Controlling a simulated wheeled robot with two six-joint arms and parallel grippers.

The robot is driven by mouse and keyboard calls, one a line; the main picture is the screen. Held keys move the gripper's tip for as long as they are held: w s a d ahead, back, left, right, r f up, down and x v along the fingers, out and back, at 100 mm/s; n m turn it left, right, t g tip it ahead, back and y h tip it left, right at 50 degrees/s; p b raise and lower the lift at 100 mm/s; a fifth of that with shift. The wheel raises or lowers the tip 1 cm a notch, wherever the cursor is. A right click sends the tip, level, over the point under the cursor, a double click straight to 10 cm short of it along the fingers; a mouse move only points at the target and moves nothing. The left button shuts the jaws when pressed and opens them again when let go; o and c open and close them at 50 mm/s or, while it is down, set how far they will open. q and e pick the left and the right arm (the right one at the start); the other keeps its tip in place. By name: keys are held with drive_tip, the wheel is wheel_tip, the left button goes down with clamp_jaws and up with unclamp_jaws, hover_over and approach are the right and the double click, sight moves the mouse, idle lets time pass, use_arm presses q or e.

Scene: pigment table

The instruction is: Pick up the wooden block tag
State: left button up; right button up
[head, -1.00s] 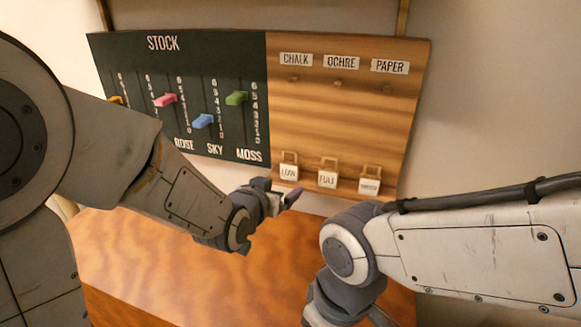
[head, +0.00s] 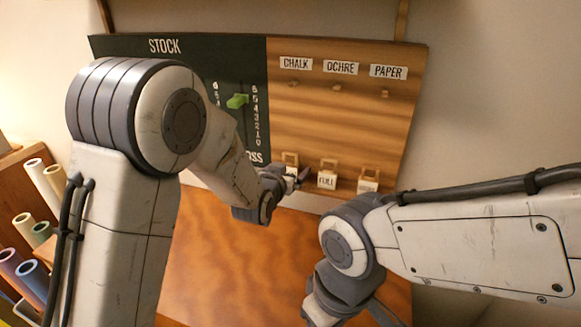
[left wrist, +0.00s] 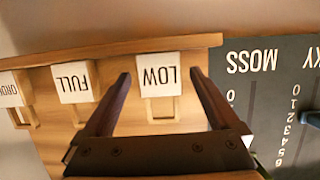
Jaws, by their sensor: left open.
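Wooden tags with loop-shaped frames and white labels hang along the lower edge of the wooden panel. The LOW tag (left wrist: 160,77) is upside down in the left wrist view, between the open fingers of my left gripper (left wrist: 160,80). I cannot tell whether they touch it. In the head view my left gripper (head: 298,178) is in front of the LOW tag (head: 290,158) and hides most of its label. The FULL tag (head: 327,179) hangs just right of it, also in the left wrist view (left wrist: 75,82). A third tag (head: 368,180) hangs further right. My right gripper's fingers are out of view.
The wooden panel (head: 335,125) has CHALK, OCHRE and PAPER labels above small pegs. The dark STOCK board (head: 125,46) adjoins it, with a green slider (head: 237,101) showing. The wooden tabletop (head: 230,265) below is clear. Several rolls (head: 42,180) stand at the left.

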use_arm(q)
drive_tip(key=shift+w+f, duration=0.1)
drive_tip(key=shift+w, duration=0.15)
drive_tip(key=c, duration=1.4)
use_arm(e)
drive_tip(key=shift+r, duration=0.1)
